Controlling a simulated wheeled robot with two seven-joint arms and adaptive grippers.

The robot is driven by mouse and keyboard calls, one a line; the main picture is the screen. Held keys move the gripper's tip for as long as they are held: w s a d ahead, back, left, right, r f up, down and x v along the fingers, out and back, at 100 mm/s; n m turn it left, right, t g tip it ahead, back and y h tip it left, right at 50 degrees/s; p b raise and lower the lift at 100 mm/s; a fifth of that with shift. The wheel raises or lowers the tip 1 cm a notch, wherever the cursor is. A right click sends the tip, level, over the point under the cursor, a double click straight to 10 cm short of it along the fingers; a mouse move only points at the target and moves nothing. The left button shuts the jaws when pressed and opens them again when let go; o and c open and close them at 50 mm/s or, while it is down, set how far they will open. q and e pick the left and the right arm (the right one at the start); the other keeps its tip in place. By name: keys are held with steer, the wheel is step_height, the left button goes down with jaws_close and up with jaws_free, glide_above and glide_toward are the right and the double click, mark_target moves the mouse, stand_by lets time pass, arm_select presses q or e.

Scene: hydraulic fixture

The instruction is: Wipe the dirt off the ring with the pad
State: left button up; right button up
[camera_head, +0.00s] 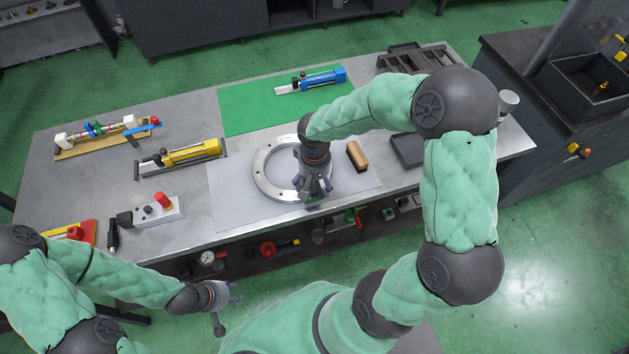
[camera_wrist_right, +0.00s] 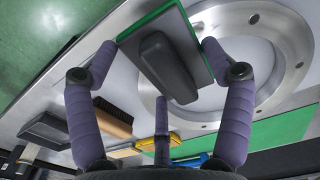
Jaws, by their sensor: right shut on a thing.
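The metal ring (camera_head: 262,172) with bolt holes lies flat on a pale sheet at the bench's middle; it also shows in the right wrist view (camera_wrist_right: 291,45). My right gripper (camera_head: 316,190) is over the ring's right side. In the right wrist view its fingertips are shut on opposite edges of the pad (camera_wrist_right: 166,68), a green-edged plate with a dark grey handle. The pad overlaps the ring in that view; whether they touch I cannot tell. I cannot make out dirt on the ring. My left gripper (camera_head: 230,297) is open and empty, in front of the bench.
A wooden brush (camera_head: 357,155) and a dark tray (camera_head: 408,150) lie right of the ring. A yellow cylinder (camera_head: 190,152) lies left, a blue cylinder (camera_head: 322,79) behind on a green mat (camera_head: 245,108). A grey block with a red knob (camera_head: 158,210) stands front left.

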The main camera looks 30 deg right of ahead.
mark_target(294, 196)
steer(key=shift+f+b, duration=0.8)
steer(key=shift+f, duration=0.2)
steer(key=shift+w+a+r+b, duration=0.15)
steer(key=shift+w+a, duration=0.1)
steer(key=shift+a, duration=0.55)
steer(key=shift+w+a+b, duration=0.15)
steer(key=shift+w+a, duration=0.05)
steer(key=shift+a, duration=0.6)
steer(key=shift+w+a+b, duration=0.2)
steer(key=shift+a, duration=0.6)
steer(key=shift+w+a+b, duration=0.2)
steer(key=shift+a, duration=0.55)
steer(key=shift+d, duration=0.1)
steer(key=shift+s+d+f, duration=0.1)
steer(key=shift+s+d, duration=0.2)
steer(key=shift+d, duration=0.7)
steer(key=shift+s+d+f, duration=0.1)
steer(key=shift+s+d, duration=0.25)
steer(key=shift+d, duration=0.7)
steer(key=shift+s+d, duration=0.3)
steer(key=shift+d, duration=0.7)
